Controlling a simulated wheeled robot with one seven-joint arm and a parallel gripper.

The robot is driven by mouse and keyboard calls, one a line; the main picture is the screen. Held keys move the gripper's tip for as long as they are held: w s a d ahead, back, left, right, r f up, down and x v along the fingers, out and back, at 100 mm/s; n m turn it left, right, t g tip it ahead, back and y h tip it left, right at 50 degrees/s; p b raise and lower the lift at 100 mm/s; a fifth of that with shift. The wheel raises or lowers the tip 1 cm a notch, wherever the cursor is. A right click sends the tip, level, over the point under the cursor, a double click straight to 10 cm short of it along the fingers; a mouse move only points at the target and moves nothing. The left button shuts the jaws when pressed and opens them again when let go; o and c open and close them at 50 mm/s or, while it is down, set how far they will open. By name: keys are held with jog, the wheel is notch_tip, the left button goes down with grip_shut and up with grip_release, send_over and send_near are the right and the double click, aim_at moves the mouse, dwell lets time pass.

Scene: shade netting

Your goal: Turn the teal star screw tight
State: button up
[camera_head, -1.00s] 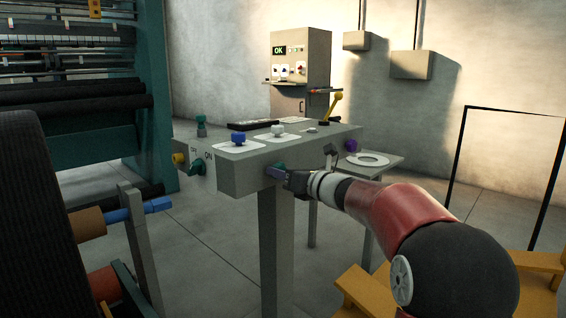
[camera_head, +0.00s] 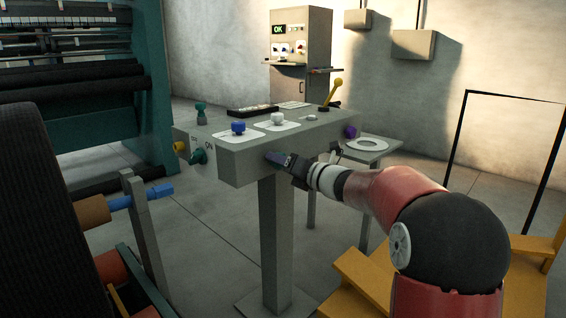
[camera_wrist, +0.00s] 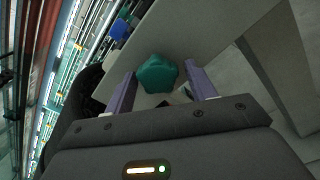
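The teal star screw (camera_wrist: 157,73) shows in the wrist view as a rounded star-shaped knob on the grey panel, near and between the fingertips. My gripper (camera_wrist: 161,88) has its two purple fingers spread, with a gap on both sides of the screw. In the head view, my gripper (camera_head: 279,160) is at the front face of the grey console (camera_head: 235,170), below its top edge. The fingers and hand mostly hide the screw there. I cannot tell how far the screw is turned.
The console also carries a blue knob (camera_head: 238,127), a white knob (camera_head: 277,118), a yellow lever (camera_head: 333,93), a purple knob (camera_head: 351,131) and a teal selector (camera_head: 198,157) on its left end. A roller with a blue shaft end (camera_head: 160,191) stands front left. A yellow frame (camera_head: 365,268) is lower right.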

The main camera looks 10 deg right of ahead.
dwell(0.3)
jog(key=v, duration=0.3)
jog(key=shift+a+r, duration=0.1)
dwell(0.4)
jog(key=n+b, duration=1.7)
jog(key=b, duration=0.1)
